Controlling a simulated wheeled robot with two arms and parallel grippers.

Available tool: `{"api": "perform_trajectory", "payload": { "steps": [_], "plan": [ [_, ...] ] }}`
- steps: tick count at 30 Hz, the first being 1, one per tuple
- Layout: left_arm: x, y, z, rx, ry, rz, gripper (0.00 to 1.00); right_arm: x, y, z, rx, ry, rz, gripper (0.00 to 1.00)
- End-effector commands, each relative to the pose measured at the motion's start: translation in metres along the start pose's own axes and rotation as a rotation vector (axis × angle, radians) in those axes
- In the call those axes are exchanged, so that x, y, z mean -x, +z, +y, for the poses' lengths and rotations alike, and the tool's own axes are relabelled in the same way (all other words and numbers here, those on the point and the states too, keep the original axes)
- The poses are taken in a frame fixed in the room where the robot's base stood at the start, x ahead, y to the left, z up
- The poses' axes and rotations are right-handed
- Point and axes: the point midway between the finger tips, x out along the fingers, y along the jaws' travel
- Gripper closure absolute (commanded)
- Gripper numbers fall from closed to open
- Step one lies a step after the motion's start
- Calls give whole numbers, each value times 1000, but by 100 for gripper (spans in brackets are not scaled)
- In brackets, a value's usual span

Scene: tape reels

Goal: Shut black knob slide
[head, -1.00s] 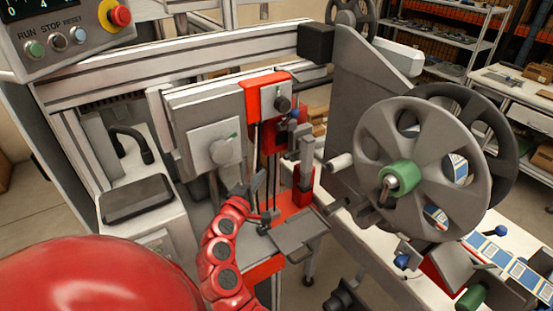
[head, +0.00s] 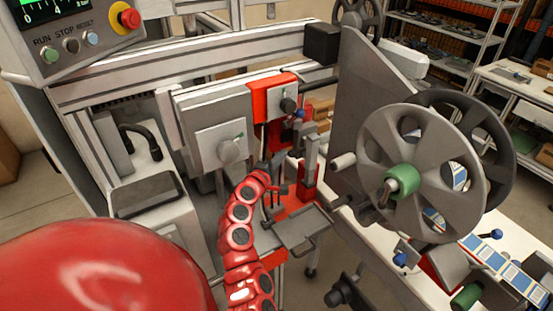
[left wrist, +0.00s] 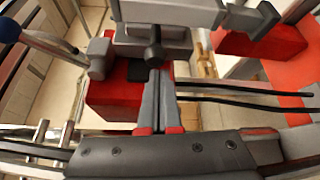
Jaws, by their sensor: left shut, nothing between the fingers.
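The black knob (head: 289,105) is on a grey plate on the red slide unit (head: 262,100) at the middle of the head view. In the left wrist view the black knob (left wrist: 153,50) stands just beyond my fingertips. My left gripper (head: 274,165) is below the knob in the head view. In the left wrist view its two fingers (left wrist: 160,76) are together with nothing between them. The tips overlap the knob's lower end in that picture; I cannot tell if they touch it. My right gripper is not in view.
A grey knob (head: 229,151) on a grey block is left of the slide. A blue-tipped lever (head: 299,113) is close beside the black knob. A grey tray (head: 300,229) lies below my gripper. The large reel (head: 430,150) stands right. A control panel (head: 72,40) is upper left.

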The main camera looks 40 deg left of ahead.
Motion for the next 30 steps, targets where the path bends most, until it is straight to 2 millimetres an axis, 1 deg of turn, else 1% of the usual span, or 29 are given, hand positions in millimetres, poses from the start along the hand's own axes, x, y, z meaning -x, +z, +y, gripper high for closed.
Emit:
{"api": "perform_trajectory", "payload": {
  "steps": [4,12,14,17,21,24,27,30],
  "plan": [
    [-3,0,0,0,0,0,100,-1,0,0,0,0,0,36],
    [-3,0,0,1,0,1,100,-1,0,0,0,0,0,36],
    [-2,3,-1,1,0,0,100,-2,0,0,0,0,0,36],
    [4,18,-3,4,1,-5,100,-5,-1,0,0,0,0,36],
    [20,44,-9,4,1,-4,100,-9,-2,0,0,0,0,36],
    [30,59,-12,5,2,-3,100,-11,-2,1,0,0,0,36],
    [36,66,-14,2,0,-1,100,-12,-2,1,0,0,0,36],
    [37,68,-15,1,0,-1,100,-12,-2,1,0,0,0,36]
  ]
}}
